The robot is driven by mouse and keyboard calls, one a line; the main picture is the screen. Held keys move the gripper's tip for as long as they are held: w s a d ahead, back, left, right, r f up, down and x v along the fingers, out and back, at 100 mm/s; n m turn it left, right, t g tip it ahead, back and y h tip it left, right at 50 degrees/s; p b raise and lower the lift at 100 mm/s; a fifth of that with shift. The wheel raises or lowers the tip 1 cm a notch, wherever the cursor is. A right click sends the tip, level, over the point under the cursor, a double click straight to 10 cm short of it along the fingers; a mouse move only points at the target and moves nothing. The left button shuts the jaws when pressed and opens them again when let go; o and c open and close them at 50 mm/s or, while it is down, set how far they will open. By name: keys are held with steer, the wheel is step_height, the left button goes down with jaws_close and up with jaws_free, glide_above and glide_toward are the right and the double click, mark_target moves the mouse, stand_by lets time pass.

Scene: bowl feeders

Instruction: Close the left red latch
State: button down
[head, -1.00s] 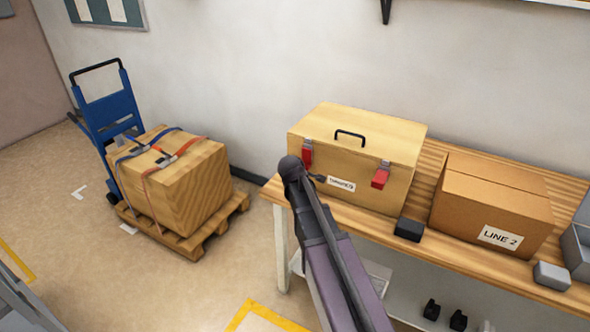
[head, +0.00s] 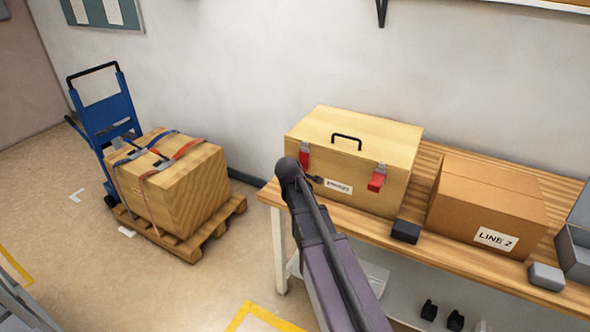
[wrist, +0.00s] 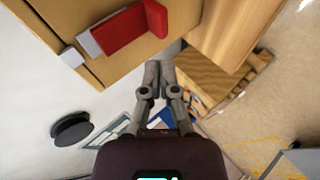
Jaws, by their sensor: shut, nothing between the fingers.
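The wooden box (head: 355,133) with a black top handle stands on the bench, its lid down. The left red latch (head: 304,158) is on its front near the left corner, partly hidden by my arm. A red latch also shows large in the wrist view (wrist: 130,30), with a grey plate at one end and a bent red tab at the other. The right red latch (head: 376,181) hangs on the same front. My gripper (wrist: 157,72) is shut and empty, its fingertips just off the box front, apart from the red lever. In the head view my gripper (head: 315,180) is small and dark beside the white label.
A cardboard box (head: 487,205) marked LINE 2 and a small black block (head: 405,232) stand right of the wooden box on the bench (head: 365,224). A strapped crate (head: 175,190) on a pallet and a blue hand truck (head: 108,115) stand on the floor at left.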

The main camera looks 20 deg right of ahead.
steer(key=s+a+r+p, duration=0.1)
steer(key=s+a, duration=0.5)
steer(key=s, duration=0.5)
steer(key=shift+s+a+r+p, duration=0.2)
steer(key=shift+a+r+p, duration=0.1)
steer(key=s+f+m+g+y, duration=0.2)
steer(key=s+m+g, duration=0.3)
steer(key=s, duration=0.4)
steer(key=s+f+m+g+y, duration=0.2)
steer(key=s+f+m+g, duration=0.2)
steer(key=s, duration=0.4)
steer(key=shift+s+d+f+m+g, duration=0.35)
steer(key=shift+d+f+m+g, duration=0.1)
steer(key=shift+f+m, duration=0.4)
stand_by(0.4)
